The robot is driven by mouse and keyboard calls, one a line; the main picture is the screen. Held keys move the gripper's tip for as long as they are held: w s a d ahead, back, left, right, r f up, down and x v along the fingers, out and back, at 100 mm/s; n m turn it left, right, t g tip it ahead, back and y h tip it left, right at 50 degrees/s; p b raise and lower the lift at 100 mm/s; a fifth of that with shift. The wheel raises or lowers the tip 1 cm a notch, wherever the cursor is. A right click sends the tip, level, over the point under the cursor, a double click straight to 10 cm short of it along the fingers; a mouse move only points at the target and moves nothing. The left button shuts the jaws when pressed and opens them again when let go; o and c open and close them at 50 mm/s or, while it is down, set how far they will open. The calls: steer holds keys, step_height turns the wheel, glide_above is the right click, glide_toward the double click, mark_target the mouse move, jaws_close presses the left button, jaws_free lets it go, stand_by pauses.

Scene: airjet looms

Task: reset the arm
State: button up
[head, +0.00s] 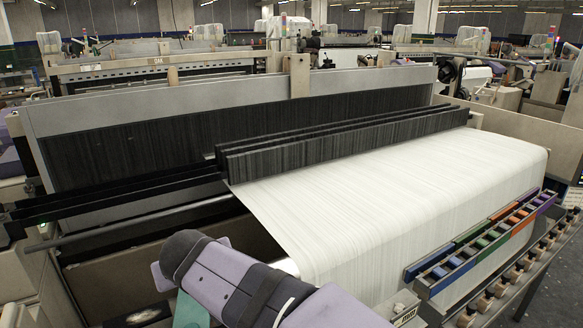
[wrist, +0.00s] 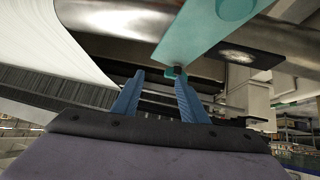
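My gripper (wrist: 157,78) shows in the wrist view as two blue fingers, spread apart with nothing held between them. The narrow end of a teal part (wrist: 205,35) shows just above the right fingertip. I cannot tell whether they touch. In the head view my lavender arm reaches in from the bottom, in front of the loom. The fingers are not visible there.
The loom's white cloth sheet (head: 400,185) slopes towards the front right. Dark heddle bars (head: 345,140) cross behind it. A rack of coloured blocks (head: 480,245) stands at the front right. More looms (head: 160,75) fill the background.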

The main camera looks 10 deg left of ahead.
steer(key=w+d+f+m+g+h+p, duration=0.1)
steer(key=d+f+h, duration=0.15)
steer(key=d, duration=0.65)
steer(key=w+d+f+m+g+h+p, duration=0.1)
steer(key=w+d+f+m, duration=0.15)
steer(key=d, duration=0.75)
steer(key=w+d+f+m+h, duration=0.1)
steer(key=d+f, duration=0.3)
steer(key=d, duration=0.5)
steer(key=s+d+f+m+g+p, duration=0.1)
steer(key=s+d+f+m+g, duration=0.1)
steer(key=s+d, duration=0.7)
steer(key=s+d+f+m+g+p, duration=0.1)
steer(key=s+d+f+m+g, duration=0.1)
steer(key=s+d+f, duration=0.3)
steer(key=s+d+g, duration=0.1)
steer(key=s+d, duration=0.3)
steer(key=shift+d+f, duration=0.3)
steer(key=shift+o, duration=0.5)
steer(key=shift+w+a+h, duration=0.1)
steer(key=shift+w+h, duration=0.05)
steer(key=shift+h, duration=0.1)
